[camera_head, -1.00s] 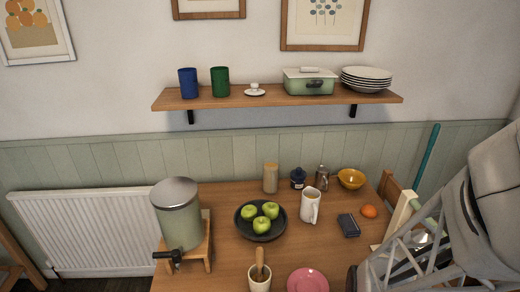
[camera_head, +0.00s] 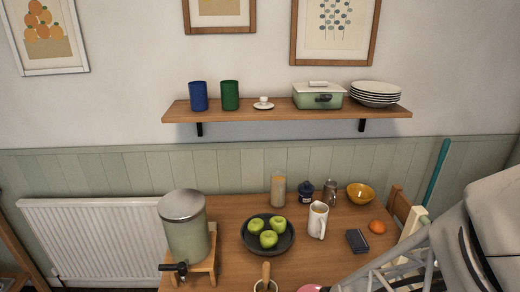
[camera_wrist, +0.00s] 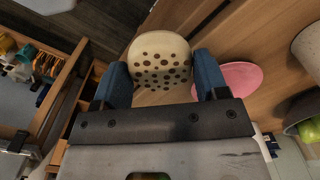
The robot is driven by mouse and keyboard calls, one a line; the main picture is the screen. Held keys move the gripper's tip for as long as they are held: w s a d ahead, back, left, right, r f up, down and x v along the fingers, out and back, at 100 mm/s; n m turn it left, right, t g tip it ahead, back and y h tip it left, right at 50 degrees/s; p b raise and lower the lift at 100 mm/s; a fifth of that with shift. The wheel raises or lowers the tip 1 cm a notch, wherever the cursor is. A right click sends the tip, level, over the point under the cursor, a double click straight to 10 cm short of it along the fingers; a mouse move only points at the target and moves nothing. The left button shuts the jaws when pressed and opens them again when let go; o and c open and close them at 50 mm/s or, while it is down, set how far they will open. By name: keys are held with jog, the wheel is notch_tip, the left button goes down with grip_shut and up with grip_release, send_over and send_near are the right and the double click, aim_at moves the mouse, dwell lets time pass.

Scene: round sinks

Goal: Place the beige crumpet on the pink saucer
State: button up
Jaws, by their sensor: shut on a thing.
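The beige crumpet (camera_wrist: 160,48), pale with dark brown holes, is between the two blue fingers of my gripper (camera_wrist: 160,70) in the wrist view. The fingers are shut on its sides. The pink saucer (camera_wrist: 240,79) lies on the wooden table to the right of the gripper in the wrist view, apart from the crumpet. In the head view only a sliver of the saucer (camera_head: 311,289) shows at the bottom edge. My gripper and the crumpet are out of the head view.
A drink dispenser (camera_head: 184,230) stands at left.

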dwell(0.4)
jog(key=w, duration=0.5)
jog(key=w+f, duration=0.1)
jog(key=w, duration=1)
jog(key=shift+d+f, duration=0.2)
jog(key=shift+d, duration=0.1)
jog(key=shift+f, duration=1.8)
jog(key=shift+f, duration=0.1)
jog(key=o, duration=0.7)
jog(key=shift+c, duration=0.2)
notch_tip(320, 180, up, 12)
